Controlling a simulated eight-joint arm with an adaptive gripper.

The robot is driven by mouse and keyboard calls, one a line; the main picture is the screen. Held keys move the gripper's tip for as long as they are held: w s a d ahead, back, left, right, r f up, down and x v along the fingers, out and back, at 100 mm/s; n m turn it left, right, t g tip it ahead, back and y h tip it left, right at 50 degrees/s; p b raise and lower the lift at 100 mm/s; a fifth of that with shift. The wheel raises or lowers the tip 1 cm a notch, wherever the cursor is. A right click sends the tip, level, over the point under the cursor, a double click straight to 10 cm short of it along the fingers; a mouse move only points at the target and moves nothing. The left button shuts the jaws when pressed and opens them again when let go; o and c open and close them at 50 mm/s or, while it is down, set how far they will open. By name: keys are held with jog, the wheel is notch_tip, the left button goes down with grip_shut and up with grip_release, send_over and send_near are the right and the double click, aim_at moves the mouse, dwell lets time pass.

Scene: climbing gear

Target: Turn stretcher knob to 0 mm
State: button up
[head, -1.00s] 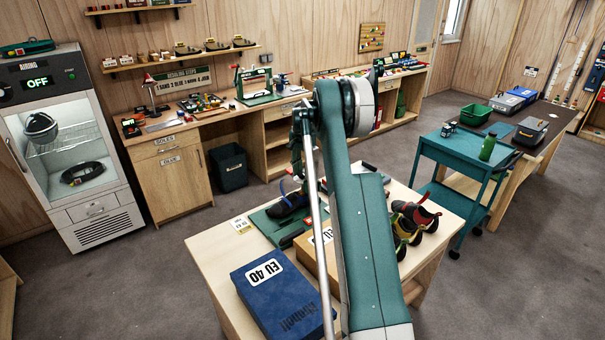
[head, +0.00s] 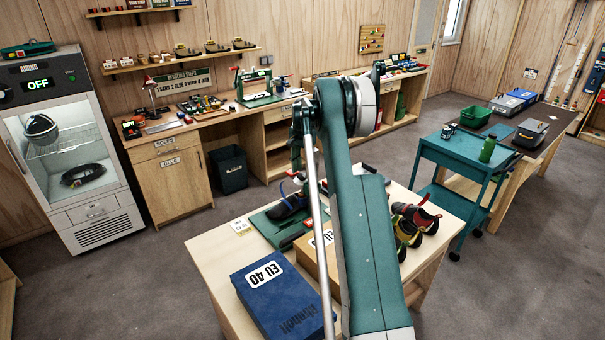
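A dark shoe with a blue strap (head: 287,206) sits on a green mat (head: 262,222) on the near wooden table. I cannot make out the stretcher or its knob as separate parts; they may be hidden behind my arm. My raised arm crosses the middle of the head view and covers the table's centre. The end of my arm shows only as a narrow dark green strip (head: 298,165) beside the thin rod, above and behind the shoe. My gripper's fingers cannot be picked out, and whether they touch anything is hidden.
A blue EU 40 box (head: 282,302) and a brown box (head: 312,258) lie on the table's near side. Colourful shoes (head: 410,226) stand right of my arm. A teal trolley (head: 462,150) stands beyond the table's right side. Open floor lies to the left.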

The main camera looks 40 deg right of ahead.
notch_tip(320, 180, up, 10)
jog(key=shift+f, duration=0.25)
jog(key=shift+a+f, duration=0.1)
dwell(0.5)
jog(key=m+g+h+p, duration=0.2)
jog(key=m+g+h, duration=0.15)
jog(key=m, duration=0.55)
send_near(302, 175)
jog(key=shift+s+f+t, duration=0.25)
jog(key=shift+s+t, duration=0.2)
jog(key=shift+s, duration=0.1)
jog(key=shift+p+x, duration=0.45)
jog(key=shift+x, duration=3.4)
